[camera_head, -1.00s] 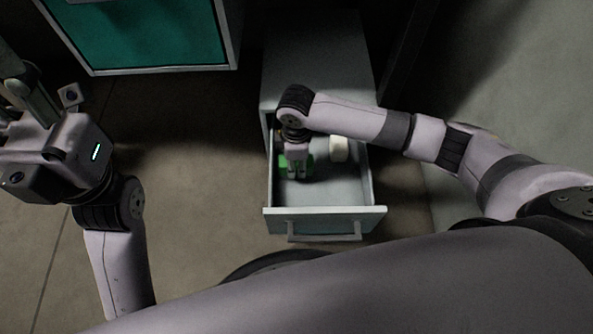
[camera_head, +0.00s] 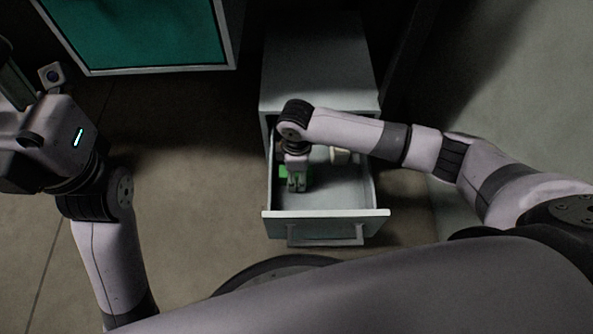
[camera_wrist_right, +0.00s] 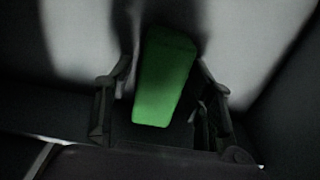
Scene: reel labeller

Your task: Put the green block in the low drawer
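The green block (camera_wrist_right: 165,75) lies between the two fingers of my right gripper (camera_wrist_right: 160,118) in the right wrist view, with dark gaps on both sides of it. In the head view the right gripper (camera_head: 297,184) points down inside the open drawer (camera_head: 340,190). It partly hides the green block (camera_head: 283,172), which shows at its left near the drawer's left wall. The right fingers look open. I cannot tell whether the block rests on the drawer floor. My left arm is at the left edge, and its fingers are not visible.
The drawer is pulled out of a grey cabinet (camera_head: 318,62). A pale object (camera_head: 340,155) sits at the back of the drawer, partly behind my right arm. The drawer's front right is empty. A teal-fronted unit (camera_head: 150,35) stands at the upper left. Bare floor (camera_head: 190,180) lies left of the drawer.

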